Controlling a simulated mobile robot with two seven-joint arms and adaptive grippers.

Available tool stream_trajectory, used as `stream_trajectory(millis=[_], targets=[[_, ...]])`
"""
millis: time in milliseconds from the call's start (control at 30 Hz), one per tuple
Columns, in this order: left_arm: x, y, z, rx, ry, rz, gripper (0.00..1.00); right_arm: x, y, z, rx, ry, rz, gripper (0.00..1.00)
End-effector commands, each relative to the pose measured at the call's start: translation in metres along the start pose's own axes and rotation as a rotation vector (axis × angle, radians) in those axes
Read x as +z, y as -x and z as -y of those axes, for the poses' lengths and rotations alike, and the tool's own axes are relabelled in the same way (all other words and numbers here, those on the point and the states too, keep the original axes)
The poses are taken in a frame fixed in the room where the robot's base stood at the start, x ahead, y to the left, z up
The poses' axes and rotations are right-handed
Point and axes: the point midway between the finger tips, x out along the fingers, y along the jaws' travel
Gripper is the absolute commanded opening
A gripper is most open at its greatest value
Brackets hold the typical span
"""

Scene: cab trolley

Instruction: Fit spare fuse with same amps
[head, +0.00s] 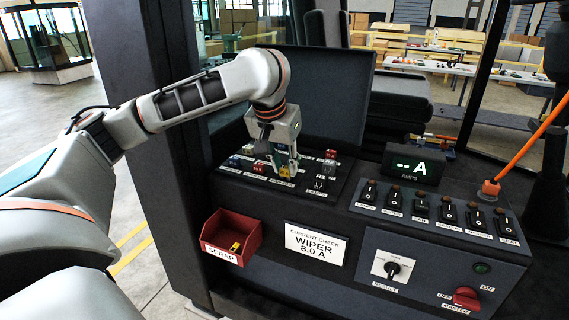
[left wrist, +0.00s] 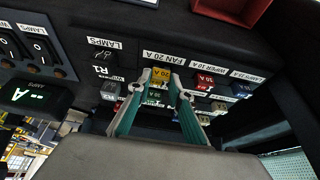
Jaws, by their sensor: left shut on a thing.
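My left gripper (head: 284,165) reaches down to the fuse panel (head: 232,172). Its fingers (left wrist: 162,84) are shut on a yellow fuse (left wrist: 161,73) at the FAN 20 A label. Whether the fuse is fully seated in its socket cannot be told. In the left wrist view a red fuse (left wrist: 205,79) sits at the WIPER 10 A label and a blue fuse (left wrist: 240,89) beyond it. Other fuses stand in the row behind, partly hidden by the fingers. A yellow fuse (head: 236,247) lies in the red scrap bin (head: 250,229). My right gripper is out of view.
The open dark lid (head: 325,90) stands behind the panel. The amps display (head: 412,166) reads "--A". A row of switches (head: 421,207) and a red master knob (head: 466,297) lie to the right. A card (head: 315,243) reads "WIPER 8.0 A".

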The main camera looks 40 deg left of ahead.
Motion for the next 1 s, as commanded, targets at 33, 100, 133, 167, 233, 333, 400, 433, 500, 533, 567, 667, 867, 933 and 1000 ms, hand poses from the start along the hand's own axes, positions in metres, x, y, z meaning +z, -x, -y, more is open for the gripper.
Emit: stream_trajectory(millis=[33, 100, 133, 167, 233, 333, 400, 433, 500, 533, 567, 667, 867, 933, 1000], targets=[[0.0003, -0.0006, 0.0001, 0.0, 0.0, 0.0, 0.08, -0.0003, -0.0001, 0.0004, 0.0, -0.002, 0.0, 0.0], [0.0005, -0.0011, 0.0002, 0.0, 0.0, 0.0, 0.08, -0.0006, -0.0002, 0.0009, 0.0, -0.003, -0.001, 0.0], [0.0006, -0.0014, 0.0002, -0.001, 0.0, 0.0, 0.08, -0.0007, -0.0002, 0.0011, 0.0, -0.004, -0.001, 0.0], [0.0007, -0.0016, 0.0002, -0.001, 0.0, 0.0, 0.08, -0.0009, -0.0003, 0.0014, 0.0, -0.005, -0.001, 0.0], [0.0009, -0.0022, 0.0002, -0.001, 0.0, 0.0, 0.08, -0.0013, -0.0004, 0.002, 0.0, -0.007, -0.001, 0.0], [0.0012, -0.003, 0.0002, -0.001, 0.0, 0.0, 0.08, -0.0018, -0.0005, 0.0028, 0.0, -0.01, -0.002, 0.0], [0.0014, -0.0036, 0.0002, 0.0, 0.0, 0.0, 0.08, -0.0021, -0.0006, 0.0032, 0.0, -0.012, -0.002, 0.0], [0.0016, -0.0038, 0.0002, 0.0, 0.0, 0.0, 0.08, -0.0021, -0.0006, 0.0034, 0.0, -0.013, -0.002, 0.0], [0.0018, -0.0044, 0.0001, 0.0, 0.0, 0.0, 0.08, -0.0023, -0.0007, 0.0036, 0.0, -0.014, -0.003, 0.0], [0.0019, -0.0046, 0.0001, 0.0, 0.0, 0.0, 0.08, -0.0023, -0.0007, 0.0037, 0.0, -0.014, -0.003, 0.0], [0.002, -0.0048, 0.0001, 0.0, 0.0, 0.0, 0.08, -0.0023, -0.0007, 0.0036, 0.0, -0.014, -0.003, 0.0], [0.0024, -0.0057, 0.0, 0.0, 0.0, 0.0, 0.08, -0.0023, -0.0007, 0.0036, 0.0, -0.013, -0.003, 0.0], [0.0028, -0.0065, 0.0, 0.001, 0.0, 0.0, 0.08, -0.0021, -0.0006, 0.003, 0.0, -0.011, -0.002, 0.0], [0.0028, -0.0065, 0.0, 0.0, 0.0, 0.0, 0.08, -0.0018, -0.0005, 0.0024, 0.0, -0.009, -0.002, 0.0], [0.0027, -0.0065, 0.0, 0.0, 0.0, 0.0, 0.08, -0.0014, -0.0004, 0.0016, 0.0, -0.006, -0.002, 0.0]])
